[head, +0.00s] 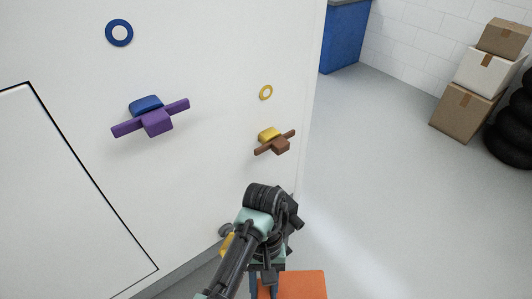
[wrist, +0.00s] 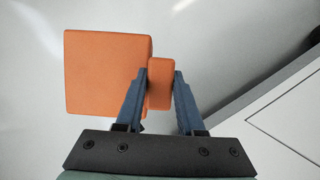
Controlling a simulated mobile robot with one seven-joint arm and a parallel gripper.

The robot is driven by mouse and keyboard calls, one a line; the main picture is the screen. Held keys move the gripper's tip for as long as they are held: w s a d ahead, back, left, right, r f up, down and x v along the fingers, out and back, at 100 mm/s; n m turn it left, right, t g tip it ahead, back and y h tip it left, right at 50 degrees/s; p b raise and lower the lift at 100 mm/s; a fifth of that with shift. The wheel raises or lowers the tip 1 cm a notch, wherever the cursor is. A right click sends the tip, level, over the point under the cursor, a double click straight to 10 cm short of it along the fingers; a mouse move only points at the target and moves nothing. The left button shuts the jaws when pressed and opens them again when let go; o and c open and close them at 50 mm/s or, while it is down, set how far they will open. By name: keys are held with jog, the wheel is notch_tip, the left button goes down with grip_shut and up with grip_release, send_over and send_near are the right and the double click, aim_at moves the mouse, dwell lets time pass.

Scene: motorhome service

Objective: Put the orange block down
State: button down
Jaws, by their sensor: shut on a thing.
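The orange block (wrist: 107,73) shows in the wrist view as a large square part with a smaller, narrow orange part at its right side. My gripper (wrist: 160,80) is shut on that narrow part, one blue finger on each side. In the head view the orange block (head: 303,285) is at the bottom edge, partly cut off by the frame. My gripper (head: 265,284) is at its left there, with the fingertips not clearly seen. I cannot tell how high the block is above the grey floor.
A white motorhome wall (head: 215,55) fills the left, with a purple handle (head: 157,123), a brown handle (head: 281,145), a blue ring (head: 119,33) and a yellow ring (head: 265,92). Cardboard boxes (head: 463,112) and black tyres (head: 510,135) stand far right. The grey floor (head: 400,190) between is clear.

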jog(key=r+p, duration=0.1)
jog(key=s+r+p, duration=0.1)
jog(key=r, duration=0.1)
jog(key=r+p, duration=0.1)
jog(key=shift+s+d+r, duration=0.15)
jog(key=shift+d+r, duration=0.1)
jog(key=shift+f, duration=0.1)
